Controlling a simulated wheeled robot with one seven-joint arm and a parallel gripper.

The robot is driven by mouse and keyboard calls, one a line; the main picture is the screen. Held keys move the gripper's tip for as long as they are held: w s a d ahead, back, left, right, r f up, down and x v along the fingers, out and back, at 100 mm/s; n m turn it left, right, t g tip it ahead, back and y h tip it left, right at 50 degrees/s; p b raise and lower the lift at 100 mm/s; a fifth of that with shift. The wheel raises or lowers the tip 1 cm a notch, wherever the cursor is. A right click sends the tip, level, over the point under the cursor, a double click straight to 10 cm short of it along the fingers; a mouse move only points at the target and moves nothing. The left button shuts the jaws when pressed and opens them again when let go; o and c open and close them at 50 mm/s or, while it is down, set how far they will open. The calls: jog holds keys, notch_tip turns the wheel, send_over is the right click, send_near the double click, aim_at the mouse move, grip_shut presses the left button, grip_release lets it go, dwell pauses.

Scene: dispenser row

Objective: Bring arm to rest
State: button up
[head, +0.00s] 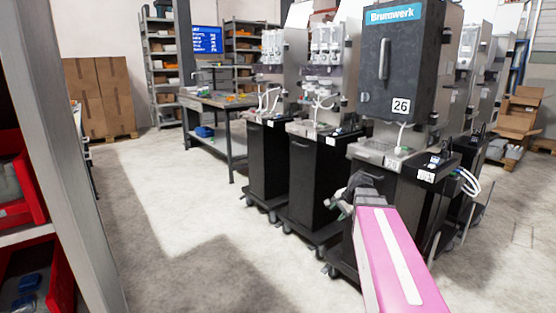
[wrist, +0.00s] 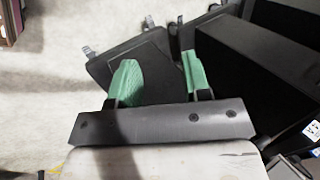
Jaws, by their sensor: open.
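My gripper (wrist: 160,82) is open in the wrist view. Its two green-padded fingers stand apart with nothing between them. Below and beyond it are black cart bodies (wrist: 262,82) and pale floor. In the head view my pink arm reaches forward from the bottom right. My gripper (head: 345,200) is at its far end, in front of the black dispenser cart marked 26 (head: 401,105). The fingers are small and partly hidden there, and I cannot tell whether they touch the cart.
A row of dispenser carts on casters (head: 314,185) stands at centre and right. A workbench (head: 215,103) and shelves (head: 163,65) stand behind. Cardboard boxes (head: 100,95) are at the back left. A shelf post (head: 50,130) with red bins (head: 22,185) is close at left. Floor between is clear.

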jog(key=s+a+f+n+g+h, duration=0.1)
jog(key=s+a+f+n+g, duration=0.1)
jog(key=s+f+n, duration=0.3)
jog(key=s+a+f+n+g+h, duration=0.2)
jog(key=s+f+n, duration=0.3)
jog(key=s+f, duration=0.6)
jog(key=shift+s+a+n+g+h, duration=0.3)
jog(key=shift+s+a, duration=0.15)
jog(key=shift+a, duration=0.3)
jog(key=shift+f, duration=0.1)
